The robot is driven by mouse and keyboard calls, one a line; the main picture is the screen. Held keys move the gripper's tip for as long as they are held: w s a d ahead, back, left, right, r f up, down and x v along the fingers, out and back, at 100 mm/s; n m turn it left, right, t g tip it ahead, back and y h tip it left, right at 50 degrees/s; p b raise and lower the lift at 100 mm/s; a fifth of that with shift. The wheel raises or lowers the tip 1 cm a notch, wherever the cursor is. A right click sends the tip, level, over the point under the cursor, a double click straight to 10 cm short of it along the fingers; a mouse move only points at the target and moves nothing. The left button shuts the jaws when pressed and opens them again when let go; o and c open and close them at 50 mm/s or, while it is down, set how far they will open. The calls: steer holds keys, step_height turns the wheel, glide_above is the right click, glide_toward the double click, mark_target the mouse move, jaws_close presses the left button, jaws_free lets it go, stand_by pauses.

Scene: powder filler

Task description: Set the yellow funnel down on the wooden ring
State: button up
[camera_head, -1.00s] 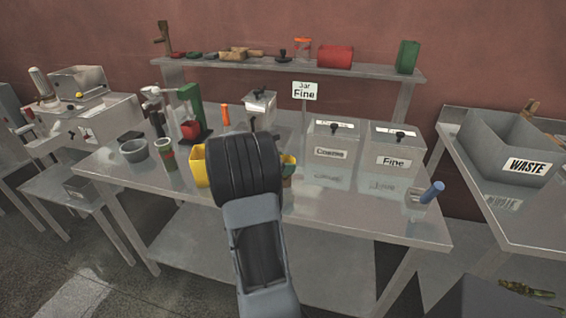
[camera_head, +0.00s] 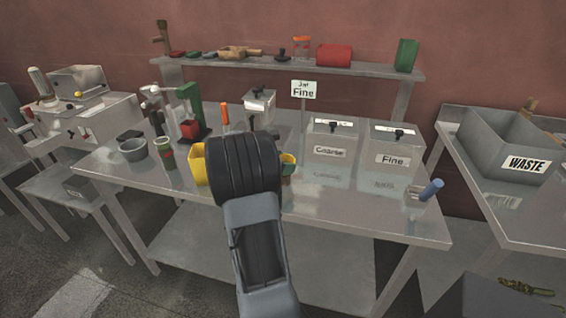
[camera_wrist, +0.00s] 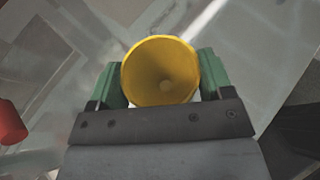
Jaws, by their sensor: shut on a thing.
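My gripper (camera_wrist: 162,85) is shut on the yellow funnel (camera_wrist: 160,62). In the wrist view the funnel sits between the two green fingers, and I look down into its wide mouth to the small hole in it. In the head view my own wrist hides the fingertips and most of what is held. Yellow shows on both sides of my wrist, but I cannot tell how much of it is the funnel. I cannot make out the wooden ring in either view; it may be hidden behind my wrist or under the funnel.
The Coarse bin (camera_head: 332,145) and Fine bin (camera_head: 394,150) stand right on the steel table (camera_head: 340,205). The Jar Fine sign (camera_head: 304,91) stands behind. The front right tabletop is mostly clear.

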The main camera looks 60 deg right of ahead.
steer(key=shift+a+f, duration=0.2)
steer(key=shift+f, duration=0.6)
stand_by(0.4)
steer(key=o, duration=0.9)
steer(key=shift+o, duration=0.2)
steer(key=shift+w, duration=0.1)
steer(key=r+v, duration=0.1)
steer(key=v, duration=1.3)
steer(key=shift+s+d, duration=0.2)
steer(key=shift+a, duration=0.1)
steer(key=s+a+m+t+y+p, duration=0.1)
steer(key=s+a+m+t+y, duration=0.1)
steer(key=a, duration=0.8)
steer(key=s+a+f+m+t+y+p, duration=0.1)
steer(key=a+m+t+y, duration=0.3)
steer(key=a, duration=0.7)
steer(key=s+a+m+t+y, duration=0.3)
steer(key=a+m+y, duration=0.3)
steer(key=a, duration=0.4)
steer(key=shift+s+a+f+t+p, duration=0.25)
steer(key=shift+s+f+t+p, duration=0.05)
steer(key=shift+f+p, duration=0.1)
